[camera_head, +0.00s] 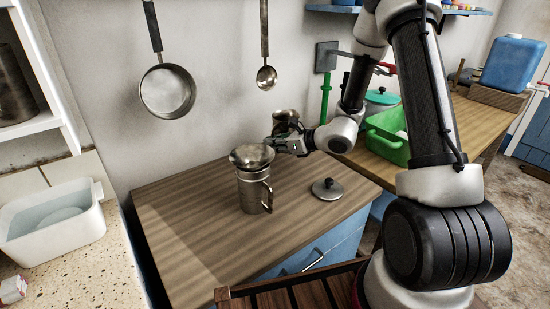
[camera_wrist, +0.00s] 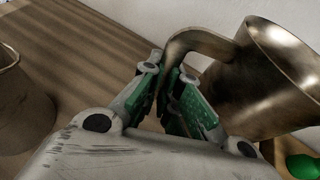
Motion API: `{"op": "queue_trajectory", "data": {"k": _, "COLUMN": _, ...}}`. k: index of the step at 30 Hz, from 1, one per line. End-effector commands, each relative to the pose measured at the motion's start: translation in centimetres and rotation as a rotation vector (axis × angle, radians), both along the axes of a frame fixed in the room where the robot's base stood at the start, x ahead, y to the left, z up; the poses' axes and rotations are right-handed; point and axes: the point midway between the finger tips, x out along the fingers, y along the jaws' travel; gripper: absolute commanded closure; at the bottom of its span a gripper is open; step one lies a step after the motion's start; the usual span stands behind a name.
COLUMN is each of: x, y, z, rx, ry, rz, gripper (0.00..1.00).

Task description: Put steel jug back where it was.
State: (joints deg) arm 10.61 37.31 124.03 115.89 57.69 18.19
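A steel jug (camera_wrist: 265,85) fills the right of the wrist view, tilted, with its curved handle running in between the finger pads. My gripper (camera_wrist: 172,95) is closed on that handle; the exact contact is partly hidden by the fingers. In the head view my gripper (camera_head: 280,146) is above the wooden counter, and the jug (camera_head: 285,118) shows partly behind it, near the wall. A taller steel vessel (camera_head: 252,192) with a side handle stands upright on the counter. A wide, flared metal piece (camera_head: 250,154) appears at its top; whether they are joined is unclear.
A loose round lid (camera_head: 327,189) lies on the wooden counter (camera_head: 180,225), whose left part is clear. A pan (camera_head: 167,91) and a ladle (camera_head: 266,77) hang on the wall. A green crate (camera_head: 388,135) and a lidded pot (camera_head: 381,98) stand to the right. A white basin (camera_head: 50,220) is at left.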

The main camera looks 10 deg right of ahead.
Motion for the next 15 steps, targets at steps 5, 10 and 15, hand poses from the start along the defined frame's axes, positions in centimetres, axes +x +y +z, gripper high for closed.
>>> {"op": "queue_trajectory", "data": {"k": 5, "x": 0.0, "y": 0.0, "z": -2.1, "rx": 0.001, "ry": 0.002, "rz": -0.001, "gripper": 1.00}}
{"op": "queue_trajectory", "data": {"k": 10, "x": 0.0, "y": 0.0, "z": -4.5, "rx": 0.000, "ry": -0.001, "rz": -0.001, "gripper": 1.00}}
{"op": "queue_trajectory", "data": {"k": 15, "x": 0.1, "y": 0.0, "z": -5.0, "rx": 0.000, "ry": -0.003, "rz": -0.001, "gripper": 1.00}}
